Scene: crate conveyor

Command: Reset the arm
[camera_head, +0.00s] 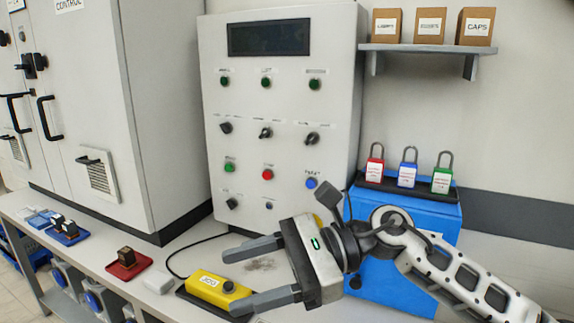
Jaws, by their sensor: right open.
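My right arm comes in from the lower right. Its gripper (262,273) is open, with its two grey fingers apart and pointing left, above the bench. Nothing shows held between the fingers. My left gripper is not in view.
A control panel (238,140) stands behind the gripper. A blue box (437,213) bearing red, blue and green padlocks stands behind my right arm. A red tray (112,272) and blue tray (78,238) lie left on the bench (185,252). A shelf (424,48) holds three boxes.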

